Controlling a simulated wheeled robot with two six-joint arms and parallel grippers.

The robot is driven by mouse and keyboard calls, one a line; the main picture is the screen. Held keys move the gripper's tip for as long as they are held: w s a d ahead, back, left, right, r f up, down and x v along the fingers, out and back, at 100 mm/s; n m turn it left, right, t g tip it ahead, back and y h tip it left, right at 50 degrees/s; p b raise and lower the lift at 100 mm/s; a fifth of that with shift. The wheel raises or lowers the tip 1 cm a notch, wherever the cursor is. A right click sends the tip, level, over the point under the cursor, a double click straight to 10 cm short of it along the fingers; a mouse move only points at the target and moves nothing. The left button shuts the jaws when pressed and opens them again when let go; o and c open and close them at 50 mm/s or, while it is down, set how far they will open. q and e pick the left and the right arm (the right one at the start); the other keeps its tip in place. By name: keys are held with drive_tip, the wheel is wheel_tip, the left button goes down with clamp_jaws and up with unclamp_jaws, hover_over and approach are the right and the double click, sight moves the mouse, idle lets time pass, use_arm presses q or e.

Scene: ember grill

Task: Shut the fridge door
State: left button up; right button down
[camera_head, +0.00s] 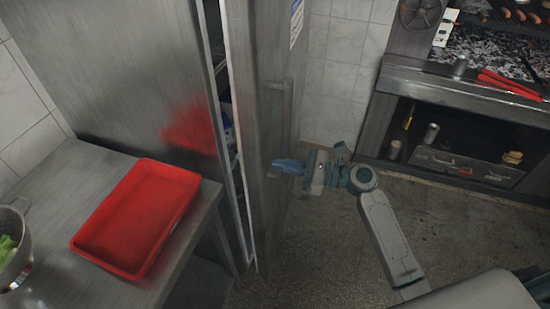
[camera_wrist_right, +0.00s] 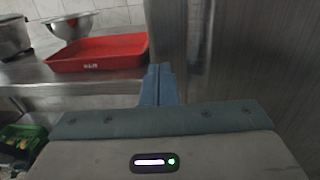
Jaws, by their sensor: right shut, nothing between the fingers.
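The fridge door (camera_head: 257,150) is a tall metal panel with a vertical bar handle (camera_head: 280,115). In the head view it stands slightly ajar, with a narrow gap between it and the fridge body (camera_head: 130,70), and shelves show through the gap. My right gripper (camera_head: 275,165) is shut and empty. Its blue fingertips are at the door's outer face, just below the handle; I cannot tell whether they touch it. The right wrist view shows the shut fingers (camera_wrist_right: 158,85) in front of the metal surface. My left gripper is in neither view.
A red tray (camera_head: 165,190) lies on a steel table (camera_head: 60,215) left of the fridge, with a pot (camera_head: 14,245) of greens at its left. A grill (camera_head: 480,60) with a shelf below stands at the right. Open floor (camera_head: 320,245) lies between.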

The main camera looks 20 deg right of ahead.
drive_tip(key=shift+p+x, duration=0.35)
drive_tip(key=shift+x, duration=0.8)
drive_tip(key=shift+w, duration=0.1)
